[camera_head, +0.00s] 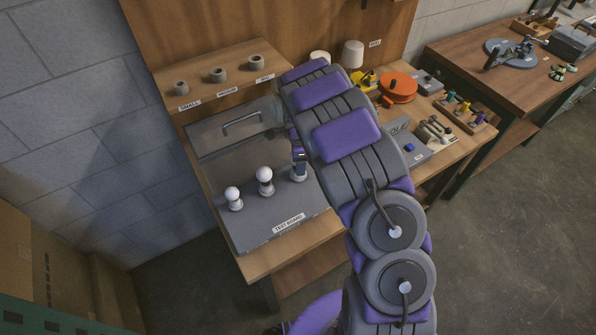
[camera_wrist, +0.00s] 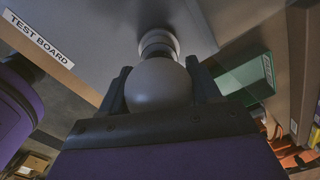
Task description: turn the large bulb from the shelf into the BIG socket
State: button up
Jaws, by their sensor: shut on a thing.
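My gripper (camera_wrist: 158,82) is shut on the large white bulb (camera_wrist: 158,86), with a dark jaw on each side of the globe. The bulb's neck is lined up with the pale round BIG socket (camera_wrist: 161,41) and seems to meet it; how deep it sits cannot be told. In the head view the pale socket base (camera_head: 298,176) shows at the right of the grey test board (camera_head: 290,205), under my gripper (camera_head: 299,160). The bulb is mostly hidden there by the gripper and arm.
Two white bulbs, one at left (camera_head: 233,194) and one in the middle (camera_head: 264,175), stand upright in the board's other sockets. A shelf (camera_head: 225,85) behind has several grey holders that look empty. An orange reel (camera_head: 398,87) and other parts crowd the bench at right.

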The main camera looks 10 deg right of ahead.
jog(key=shift+s+f+m, duration=0.1)
jog(key=shift+s+m, duration=0.05)
jog(key=shift+m, duration=1.25)
jog(key=shift+m, duration=0.4)
jog(key=shift+o, duration=0.5)
jog(key=shift+s+m+p, duration=0.1)
jog(key=shift+m+p, duration=0.2)
jog(key=shift+m, duration=0.3)
jog(key=m, duration=0.3)
jog(key=shift+s+m, duration=0.1)
jog(key=shift+m, duration=0.2)
jog(key=shift+c, duration=0.4)
jog(key=shift+a+f+m, duration=0.1)
jog(key=shift+m, duration=0.5)
